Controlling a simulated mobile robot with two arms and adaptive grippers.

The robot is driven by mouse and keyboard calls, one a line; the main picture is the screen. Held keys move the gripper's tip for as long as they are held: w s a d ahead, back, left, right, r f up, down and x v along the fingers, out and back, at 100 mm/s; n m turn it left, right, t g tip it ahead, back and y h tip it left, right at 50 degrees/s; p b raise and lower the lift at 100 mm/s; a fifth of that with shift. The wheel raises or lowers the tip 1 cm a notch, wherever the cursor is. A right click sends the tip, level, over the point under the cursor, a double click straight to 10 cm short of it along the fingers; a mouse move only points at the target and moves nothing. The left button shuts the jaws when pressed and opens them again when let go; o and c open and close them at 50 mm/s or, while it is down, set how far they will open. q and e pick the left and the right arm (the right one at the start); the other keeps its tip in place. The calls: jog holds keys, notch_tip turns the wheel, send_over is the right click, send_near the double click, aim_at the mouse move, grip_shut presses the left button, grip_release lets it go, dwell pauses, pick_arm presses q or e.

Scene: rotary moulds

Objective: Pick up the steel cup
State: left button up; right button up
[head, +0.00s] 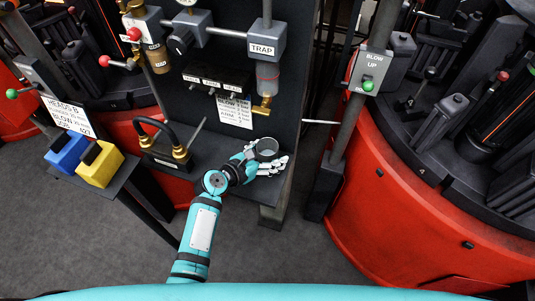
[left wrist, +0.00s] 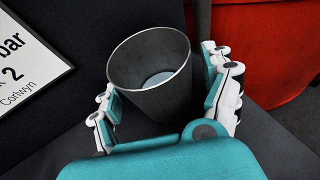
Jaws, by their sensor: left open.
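The steel cup (head: 266,148) stands upright on the dark shelf (head: 215,150) at the foot of the valve panel. In the left wrist view the cup (left wrist: 150,70) is grey, open at the top and looks empty. My left gripper (head: 268,164) is open at the cup. In the left wrist view the fingers of this gripper (left wrist: 165,105) lie on either side of the cup, with a small gap showing at the right finger. The cup's lower part is hidden by the gripper. My right gripper is not in view.
The dark panel with a TRAP block (head: 266,38) and a brass tap (head: 262,107) rises behind the cup. A black hose (head: 158,128) with brass fittings is to the left. Blue (head: 66,150) and yellow (head: 100,164) blocks stand further left. A red machine (head: 400,220) is on the right.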

pick_arm(q)
jog(key=c, duration=1.4)
jog(key=shift+r, duration=0.1)
